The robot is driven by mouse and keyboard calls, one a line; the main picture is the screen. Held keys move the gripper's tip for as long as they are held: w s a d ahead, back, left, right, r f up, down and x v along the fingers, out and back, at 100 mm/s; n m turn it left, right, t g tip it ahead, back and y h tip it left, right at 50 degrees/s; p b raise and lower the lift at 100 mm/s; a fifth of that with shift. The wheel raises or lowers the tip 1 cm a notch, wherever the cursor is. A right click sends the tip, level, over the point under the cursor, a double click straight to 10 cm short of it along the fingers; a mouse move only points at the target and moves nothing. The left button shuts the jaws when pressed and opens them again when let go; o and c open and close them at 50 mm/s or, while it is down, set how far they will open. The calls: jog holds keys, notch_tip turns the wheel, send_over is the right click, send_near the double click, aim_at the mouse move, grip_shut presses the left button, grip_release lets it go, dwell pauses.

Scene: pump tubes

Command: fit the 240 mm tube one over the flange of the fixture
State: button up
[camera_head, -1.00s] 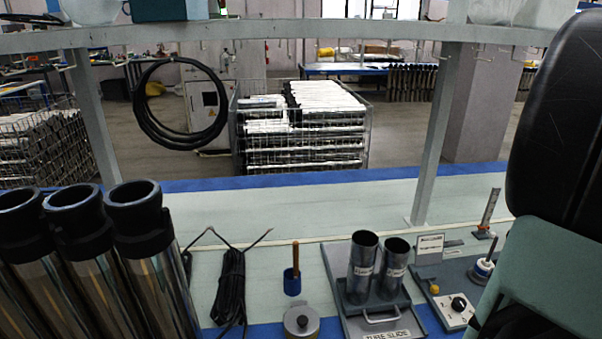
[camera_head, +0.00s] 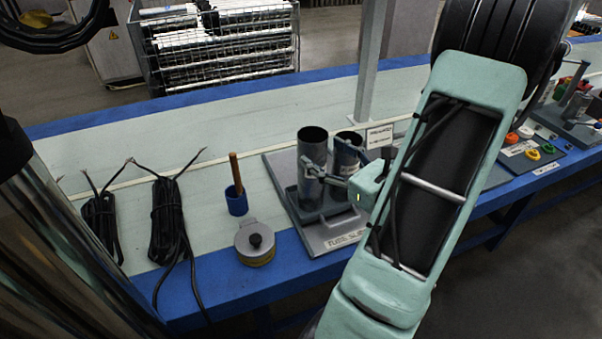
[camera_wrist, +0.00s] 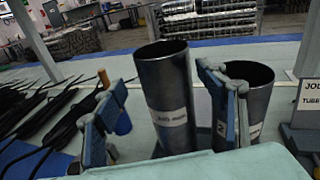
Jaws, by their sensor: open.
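Two grey metal tubes stand upright in a grey tray (camera_head: 338,238) on the bench. The taller tube (camera_head: 312,148) is on the left, with a white label that I cannot read surely; it also shows in the wrist view (camera_wrist: 166,95). The shorter tube (camera_head: 347,150) is beside it on the right. My gripper (camera_head: 330,164) is open at the tubes. In the wrist view, my gripper's (camera_wrist: 165,110) blue-backed fingers appear on either side of the taller tube, apart from it. The right finger covers part of the shorter tube (camera_wrist: 258,88). I cannot make out the flange surely.
A round lidded tin (camera_head: 256,243), a blue cup with a wooden handle (camera_head: 236,198) and black cable bundles (camera_head: 170,218) lie left of the tray. Large shiny cylinders (camera_head: 50,240) stand at far left. A shelf post (camera_head: 367,75) rises behind the tubes.

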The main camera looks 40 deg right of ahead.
aim_at(304, 132)
jog(key=shift+w+d+r+m+t+h, duration=0.2)
jog(key=shift+w+r+m+t+h, duration=0.2)
jog(key=shift+m, duration=0.2)
jog(key=w+b, duration=0.1)
jog(key=w, duration=0.9)
jog(key=shift+w+a+r, duration=0.1)
jog(key=shift+w+a, duration=0.05)
grip_shut()
